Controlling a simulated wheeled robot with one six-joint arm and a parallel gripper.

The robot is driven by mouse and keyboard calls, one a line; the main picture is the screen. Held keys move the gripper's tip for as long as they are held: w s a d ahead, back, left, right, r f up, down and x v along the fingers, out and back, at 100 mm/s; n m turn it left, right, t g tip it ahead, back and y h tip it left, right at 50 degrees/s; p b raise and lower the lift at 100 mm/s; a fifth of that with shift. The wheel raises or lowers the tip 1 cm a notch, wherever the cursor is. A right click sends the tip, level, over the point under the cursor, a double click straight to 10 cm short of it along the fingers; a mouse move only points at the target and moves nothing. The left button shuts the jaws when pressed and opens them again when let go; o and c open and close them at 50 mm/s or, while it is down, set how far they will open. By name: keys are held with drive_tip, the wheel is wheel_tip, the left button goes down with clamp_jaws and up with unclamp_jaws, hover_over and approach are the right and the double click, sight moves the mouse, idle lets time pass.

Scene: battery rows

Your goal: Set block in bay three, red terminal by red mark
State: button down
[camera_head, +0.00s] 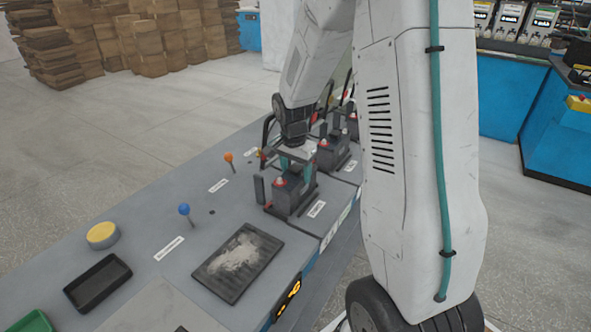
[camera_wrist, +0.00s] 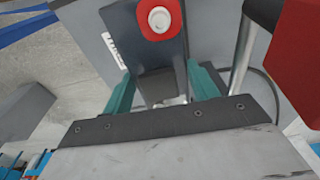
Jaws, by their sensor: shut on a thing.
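My gripper (camera_head: 297,166) has teal fingers and is shut on a dark grey block (camera_head: 289,197) on the grey bench top (camera_head: 205,215). In the wrist view the fingers (camera_wrist: 163,90) are on both sides of the dark block (camera_wrist: 150,55). Its red terminal with a white centre (camera_wrist: 159,18) is at the top of that view, away from the wrist. In the head view the block looks upright, at or just above the bench; I cannot tell if it touches. I cannot make out a red mark beside it or read the bay labels.
Similar dark blocks (camera_head: 331,155) stand behind, partly hidden by my arm. A large red part (camera_wrist: 300,55) is close at the right of the wrist view. Blue (camera_head: 184,209) and orange (camera_head: 228,157) knobs, a yellow button (camera_head: 102,235) and a black tray (camera_head: 97,283) are left on the bench.

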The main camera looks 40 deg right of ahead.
drive_tip(key=shift+f, duration=0.15)
drive_tip(key=shift+c, duration=1.8)
unclamp_jaws()
drive_tip(key=shift+f, duration=0.1)
drive_tip(key=r, duration=0.4)
drive_tip(key=shift+s+a, duration=0.1)
drive_tip(key=shift+s, duration=0.3)
drive_tip(key=s+a+r, duration=0.1)
drive_tip(key=s+a, duration=0.3)
drive_tip(key=s, duration=1)
drive_tip(key=shift+s, duration=0.3)
drive_tip(key=shift+a, duration=0.1)
